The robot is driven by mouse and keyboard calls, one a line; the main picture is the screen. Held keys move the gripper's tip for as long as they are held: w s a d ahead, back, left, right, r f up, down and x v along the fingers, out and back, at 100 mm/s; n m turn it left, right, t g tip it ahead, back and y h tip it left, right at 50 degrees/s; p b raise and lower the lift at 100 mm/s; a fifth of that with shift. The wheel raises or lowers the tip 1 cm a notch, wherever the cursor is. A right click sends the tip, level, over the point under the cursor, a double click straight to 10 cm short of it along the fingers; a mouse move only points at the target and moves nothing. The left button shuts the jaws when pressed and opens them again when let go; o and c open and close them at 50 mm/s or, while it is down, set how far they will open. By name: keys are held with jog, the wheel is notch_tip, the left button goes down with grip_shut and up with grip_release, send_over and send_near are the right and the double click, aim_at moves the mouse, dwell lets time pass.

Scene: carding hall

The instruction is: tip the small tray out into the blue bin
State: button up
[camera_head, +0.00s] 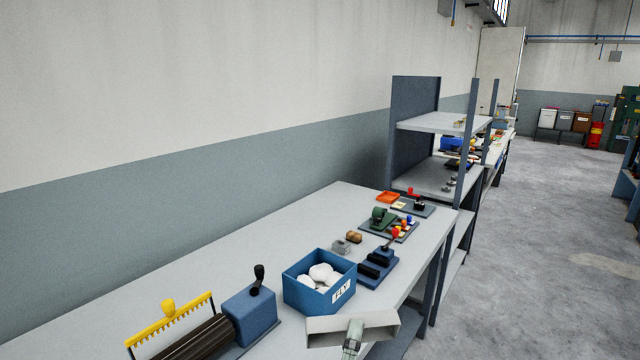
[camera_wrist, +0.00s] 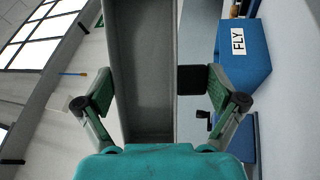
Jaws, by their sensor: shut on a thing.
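The small tray (camera_head: 384,326) is a long grey trough, held in front of the blue bin, just to the near right of it in the head view. My gripper (camera_head: 352,338) is shut on it. In the wrist view the tray (camera_wrist: 140,60) runs between the fingers of my gripper (camera_wrist: 145,92). The inside that shows is bare grey, with no contents visible. The tray looks tilted, but how far I cannot tell. The blue bin (camera_head: 304,295) stands upright on the bench with several white lumps (camera_head: 320,273) in it. The bin (camera_wrist: 240,60), labelled FLY, is right of the tray in the wrist view.
The grey bench (camera_head: 230,255) runs along the wall. A blue device with a dark roller (camera_head: 248,315) and a yellow comb (camera_head: 170,318) lie left of the bin. A blue block tool (camera_head: 378,265) and a green tool (camera_head: 383,217) stand behind it. A shelf rack (camera_head: 415,120) rises farther back.

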jog(key=d+f, duration=0.6)
jog(key=f, duration=0.5)
jog(key=d+f, duration=0.6)
jog(key=f, duration=0.6)
jog(key=shift+w+d+f, duration=0.15)
jog(key=shift+w+d, duration=0.1)
jog(key=shift+w, duration=0.15)
